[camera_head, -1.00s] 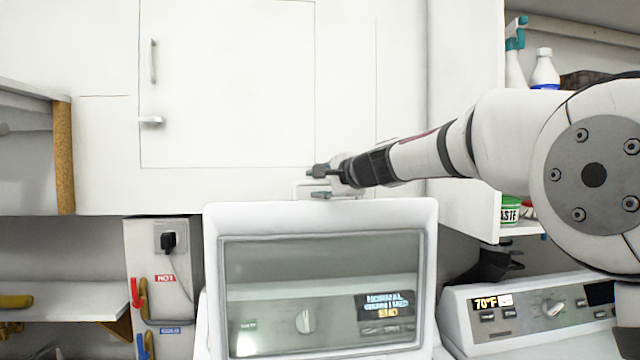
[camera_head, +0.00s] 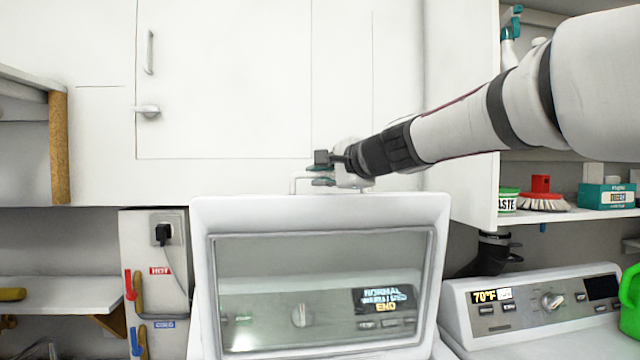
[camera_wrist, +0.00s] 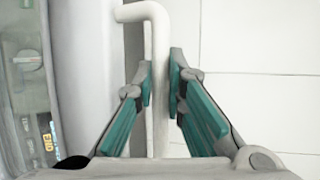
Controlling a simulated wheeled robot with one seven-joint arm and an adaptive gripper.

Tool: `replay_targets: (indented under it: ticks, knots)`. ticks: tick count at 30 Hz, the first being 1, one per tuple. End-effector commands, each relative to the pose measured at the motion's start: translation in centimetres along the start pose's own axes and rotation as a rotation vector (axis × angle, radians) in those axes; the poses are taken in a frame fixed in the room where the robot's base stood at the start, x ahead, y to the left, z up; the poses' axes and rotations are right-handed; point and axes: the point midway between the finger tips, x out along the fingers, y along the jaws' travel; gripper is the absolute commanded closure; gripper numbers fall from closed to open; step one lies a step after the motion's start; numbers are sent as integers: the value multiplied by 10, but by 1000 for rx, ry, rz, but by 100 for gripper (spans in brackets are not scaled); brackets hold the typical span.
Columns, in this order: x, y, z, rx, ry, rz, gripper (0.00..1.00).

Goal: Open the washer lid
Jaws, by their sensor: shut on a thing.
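The washer lid (camera_head: 320,212) is a white frame around a see-through window, and it stands raised, facing me in the head view. The washer's control panel with its lit display (camera_head: 384,300) shows through the window. A thin pale handle (camera_head: 294,185) sticks up from the lid's top edge. My gripper (camera_head: 320,169) is at this handle, reaching in from the right. In the wrist view, the handle (camera_wrist: 158,50) runs between the two teal-padded fingers (camera_wrist: 160,85), which are shut on it. The lid's pale edge (camera_wrist: 85,70) lies to the left there.
A white cabinet (camera_head: 225,80) fills the wall close behind the lid and gripper. A second machine (camera_head: 530,307) stands at the right, below an open shelf (camera_head: 560,215) with a brush and boxes. A green jug (camera_head: 630,305) is at the right edge.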

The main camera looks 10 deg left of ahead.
Motion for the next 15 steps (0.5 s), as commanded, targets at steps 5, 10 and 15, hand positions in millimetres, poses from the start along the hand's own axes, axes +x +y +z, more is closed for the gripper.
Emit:
replay_targets:
  ticks: [5,10,15]
  knots:
    - [-6,5,2,-1,1,3,100]
    - [-6,4,2,-1,1,3,100]
    - [-6,4,2,-1,1,3,71]
